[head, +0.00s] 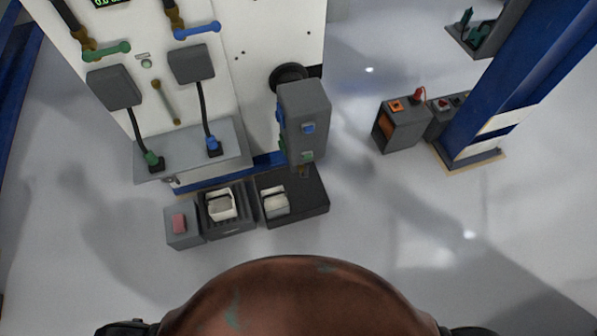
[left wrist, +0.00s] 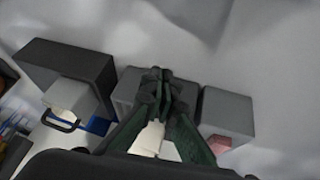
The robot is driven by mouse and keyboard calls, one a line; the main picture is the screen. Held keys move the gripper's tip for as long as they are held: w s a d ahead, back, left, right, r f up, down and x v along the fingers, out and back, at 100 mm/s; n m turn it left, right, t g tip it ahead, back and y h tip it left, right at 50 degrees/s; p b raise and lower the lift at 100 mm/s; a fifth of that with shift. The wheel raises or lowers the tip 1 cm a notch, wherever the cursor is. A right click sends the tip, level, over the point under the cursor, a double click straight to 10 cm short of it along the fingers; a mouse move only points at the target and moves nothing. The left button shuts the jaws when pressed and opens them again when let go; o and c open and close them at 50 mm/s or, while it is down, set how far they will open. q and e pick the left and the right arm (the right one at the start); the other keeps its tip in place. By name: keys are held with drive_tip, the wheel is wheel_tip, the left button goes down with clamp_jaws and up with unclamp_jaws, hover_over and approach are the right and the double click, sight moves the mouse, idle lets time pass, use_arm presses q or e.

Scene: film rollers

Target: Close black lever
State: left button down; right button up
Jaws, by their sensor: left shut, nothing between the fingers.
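My left gripper (left wrist: 160,85) shows in the left wrist view with its dark green fingers together and nothing between them. Behind it lie a grey box (left wrist: 128,90) and a white piece (left wrist: 148,138), partly covered by the fingers. A black loop-like handle (left wrist: 60,124) lies beside a pale block (left wrist: 72,96) to the left of the gripper, apart from the fingers. I cannot tell whether it is the black lever. In the head view, two thin black rods or cables (head: 203,105) (head: 143,128) run down from grey boxes on the white panel. The right gripper is out of view.
At the panel's foot stand a grey box with a pink top piece (head: 180,223), a dark tray (head: 240,225) and a black tray (head: 312,203), each tray with a pale block. A grey column (head: 305,105) stands behind.

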use_arm(q)
drive_tip(key=w+d+r+n+t+h+b, duration=0.15)
drive_tip(key=w+d+r, duration=0.25)
drive_tip(key=w, duration=0.5)
drive_tip(key=w+d+r+n+t+h+b, duration=0.1)
drive_tip(key=w+d+r+t+b, duration=0.15)
drive_tip(key=w, duration=0.65)
drive_tip(key=w+d+r+n+t+h+b, duration=0.2)
drive_tip(key=w+d+r+b, duration=0.15)
drive_tip(key=w, duration=0.55)
drive_tip(key=w+d+r+n+t+h+b, duration=0.1)
drive_tip(key=w+d+r+h+b, duration=0.1)
drive_tip(key=w+d+r, duration=0.2)
drive_tip(key=w+d+r+n+t+h+b, duration=0.1)
drive_tip(key=w+d+r+n+h+b, duration=0.1)
drive_tip(key=d+r, duration=0.6)
wheel_tip(320, 180, up, 4)
drive_tip(key=shift+w+d+f+h, duration=0.1)
drive_tip(key=shift+w+d+h, duration=0.25)
drive_tip(key=shift+w+h, duration=0.5)
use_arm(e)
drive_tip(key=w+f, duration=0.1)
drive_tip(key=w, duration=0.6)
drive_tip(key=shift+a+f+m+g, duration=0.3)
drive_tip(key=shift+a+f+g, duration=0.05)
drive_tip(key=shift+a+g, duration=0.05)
use_arm(q)
drive_tip(key=shift+w, duration=0.15)
